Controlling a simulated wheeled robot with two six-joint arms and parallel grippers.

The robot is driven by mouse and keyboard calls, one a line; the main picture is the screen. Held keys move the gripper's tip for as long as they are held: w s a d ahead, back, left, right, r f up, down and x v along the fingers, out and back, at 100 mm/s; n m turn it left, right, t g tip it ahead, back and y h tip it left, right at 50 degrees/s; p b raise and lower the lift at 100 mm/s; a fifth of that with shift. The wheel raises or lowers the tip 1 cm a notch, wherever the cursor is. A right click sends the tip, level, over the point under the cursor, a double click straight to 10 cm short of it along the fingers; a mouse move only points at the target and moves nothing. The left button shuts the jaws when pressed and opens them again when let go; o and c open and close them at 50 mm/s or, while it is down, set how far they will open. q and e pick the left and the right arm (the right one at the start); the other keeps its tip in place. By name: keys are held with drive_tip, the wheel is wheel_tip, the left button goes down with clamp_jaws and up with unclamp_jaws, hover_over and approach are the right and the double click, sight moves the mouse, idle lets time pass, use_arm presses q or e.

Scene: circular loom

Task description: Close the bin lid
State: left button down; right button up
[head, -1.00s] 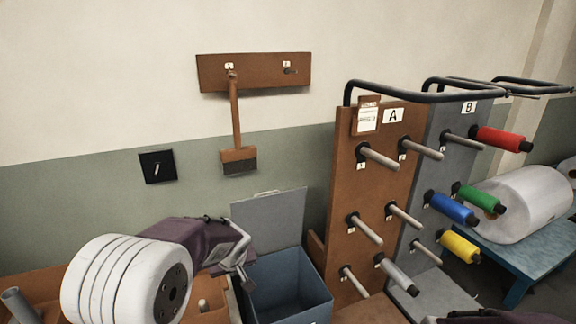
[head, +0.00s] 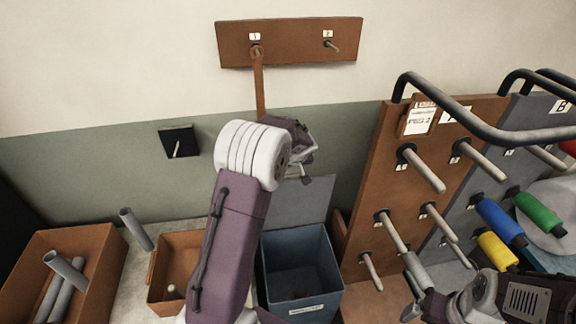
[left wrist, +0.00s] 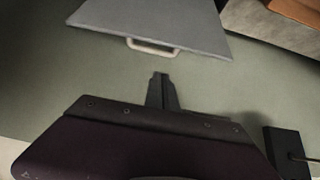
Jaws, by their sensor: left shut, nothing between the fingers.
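The blue-grey bin (head: 315,288) stands at the lower middle of the head view, its inside visible. Its grey lid (head: 312,205) is open, standing up at the bin's back near the wall. My left gripper (head: 318,179) is at the lid's upper edge, its fingers shut and empty. In the left wrist view, the lid (left wrist: 150,22) with its pale handle (left wrist: 154,46) lies ahead of the fingertips (left wrist: 161,76), with a visible gap. My right gripper (head: 414,300) is at the lower right; its fingers are too unclear to judge.
A brown peg rack (head: 395,215) stands right of the bin, with blue (head: 502,222), green (head: 538,213) and yellow (head: 497,250) spools beyond. Open brown boxes (head: 105,262) stand to the left.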

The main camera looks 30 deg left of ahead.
use_arm(q)
drive_tip(key=shift+w+a+f, duration=0.15)
drive_tip(key=shift+w+f, duration=0.65)
drive_tip(key=shift+f, duration=0.1)
drive_tip(key=p+x, duration=0.1)
drive_tip(key=x, duration=0.7)
drive_tip(key=shift+a+f+p, duration=0.1)
drive_tip(key=shift+f+p, duration=0.1)
drive_tip(key=shift+p, duration=0.1)
use_arm(e)
drive_tip(key=shift+w+r, duration=0.3)
drive_tip(key=shift+r, duration=0.3)
